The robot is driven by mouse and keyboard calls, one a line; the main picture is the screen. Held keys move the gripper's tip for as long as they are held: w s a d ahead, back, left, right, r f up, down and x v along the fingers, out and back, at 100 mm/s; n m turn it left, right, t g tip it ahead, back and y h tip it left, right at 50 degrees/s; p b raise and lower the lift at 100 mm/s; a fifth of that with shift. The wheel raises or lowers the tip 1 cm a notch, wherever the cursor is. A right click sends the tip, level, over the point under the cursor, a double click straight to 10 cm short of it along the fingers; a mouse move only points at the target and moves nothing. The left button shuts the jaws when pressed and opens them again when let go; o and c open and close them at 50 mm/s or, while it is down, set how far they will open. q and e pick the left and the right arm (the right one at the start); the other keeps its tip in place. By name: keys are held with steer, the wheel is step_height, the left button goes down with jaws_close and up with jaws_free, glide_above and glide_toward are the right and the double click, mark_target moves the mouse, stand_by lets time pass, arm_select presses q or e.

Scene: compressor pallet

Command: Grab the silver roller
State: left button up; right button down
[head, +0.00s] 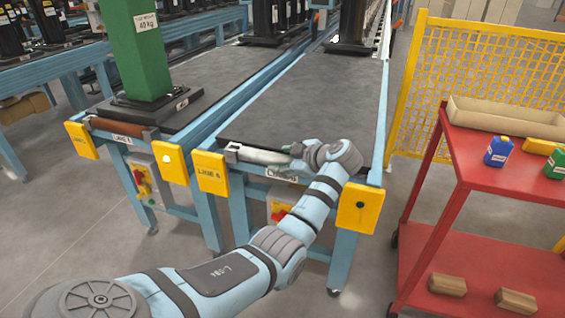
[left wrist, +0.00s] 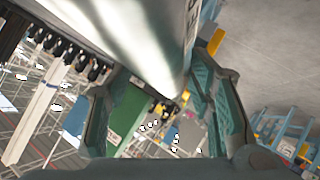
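The silver roller (head: 262,156) lies across the near end of the right-hand conveyor, just above its front frame. My left gripper (head: 298,154) is at the right part of the roller and hides that part in the head view. In the left wrist view, the shiny roller (left wrist: 140,40) runs diagonally across the top middle, very close to the camera. The fingers of my left gripper (left wrist: 160,108) stand wide apart, one on each side of the view. I cannot tell whether either finger touches the roller. My right gripper is not in view.
A brown roller (head: 118,128) sits at the end of the left conveyor, near a green column (head: 138,50) on a black base. Yellow end plates (head: 211,172) flank the roller. A red cart (head: 480,165) and yellow mesh fence (head: 480,70) stand to the right.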

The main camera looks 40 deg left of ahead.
arm_select(q)
jaws_close()
